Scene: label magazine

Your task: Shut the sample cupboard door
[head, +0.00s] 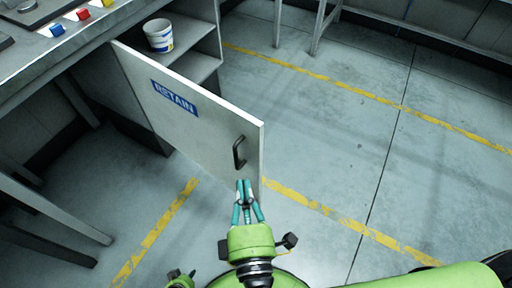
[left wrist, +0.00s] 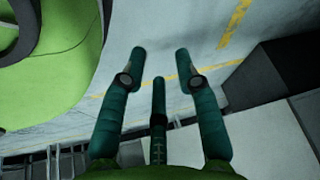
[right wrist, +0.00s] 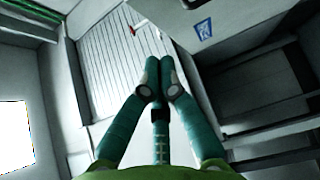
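The sample cupboard door (head: 205,120) stands wide open in the head view, a pale panel with a blue RETAIN label (head: 175,98) and a dark bar handle (head: 239,152) near its free edge. The open cupboard (head: 200,62) with shelves is behind it. My right gripper (head: 244,183) is just below the handle in the picture, fingertips together with nothing seen between them; I cannot tell if it touches the door. The right wrist view shows the shut fingertips (right wrist: 158,72) and a blue label (right wrist: 203,30). My left gripper (left wrist: 162,62) has its fingers apart and empty.
A white tub (head: 158,35) stands on a cupboard shelf. A bench top (head: 95,48) with coloured buttons runs above at upper left, with metal legs (head: 50,207) below. Grey floor (head: 330,150) with yellow lines is clear to the right of the door.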

